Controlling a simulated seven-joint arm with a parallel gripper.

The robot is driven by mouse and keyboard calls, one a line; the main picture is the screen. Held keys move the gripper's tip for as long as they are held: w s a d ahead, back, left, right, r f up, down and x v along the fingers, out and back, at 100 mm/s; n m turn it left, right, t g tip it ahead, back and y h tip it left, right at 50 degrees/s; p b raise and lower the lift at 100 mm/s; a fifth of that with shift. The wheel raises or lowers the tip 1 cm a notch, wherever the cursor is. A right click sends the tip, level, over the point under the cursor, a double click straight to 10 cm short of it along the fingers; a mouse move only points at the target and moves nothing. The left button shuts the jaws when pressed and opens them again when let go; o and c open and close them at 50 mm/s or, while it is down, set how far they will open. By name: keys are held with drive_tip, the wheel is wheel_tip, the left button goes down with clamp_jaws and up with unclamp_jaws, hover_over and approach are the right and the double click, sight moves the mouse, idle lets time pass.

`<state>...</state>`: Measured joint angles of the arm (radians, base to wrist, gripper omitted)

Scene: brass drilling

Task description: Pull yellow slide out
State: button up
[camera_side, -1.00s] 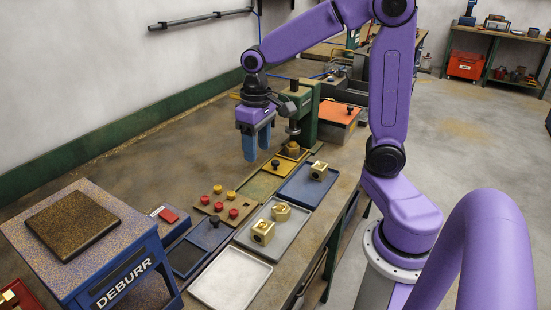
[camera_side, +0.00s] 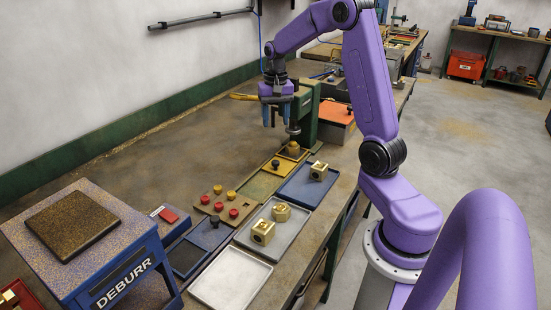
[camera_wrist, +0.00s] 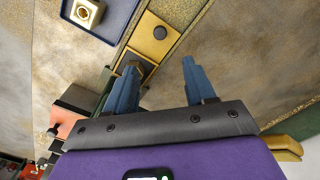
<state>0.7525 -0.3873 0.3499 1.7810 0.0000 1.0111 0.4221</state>
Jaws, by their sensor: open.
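The yellow slide (camera_side: 279,168) is a flat plate with a dark knob (camera_side: 275,164), in line with the drill's brass-coloured fixture (camera_side: 293,150) and a yellow-green bed (camera_side: 258,186). In the wrist view the yellow slide (camera_wrist: 147,48) and its round dark knob (camera_wrist: 160,32) lie beyond the fingertips. My gripper (camera_side: 276,122) has two blue fingers and hangs above the bench beside the drill, behind the slide in the side view.
The green drill press (camera_side: 306,108) stands close to my gripper. A blue tray (camera_side: 293,196) with a brass block (camera_side: 318,170) lies beside the slide. A grey tray (camera_side: 290,232) holds two brass parts, near a board of red and yellow buttons (camera_side: 226,204). The bench left of the slide is clear.

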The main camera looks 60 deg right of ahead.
sight(275, 162)
wheel_tip(275, 162, down, 15)
drive_tip(key=shift+r, duration=0.1)
idle(0.3)
drive_tip(key=shift+a, duration=0.1)
clamp_jaws()
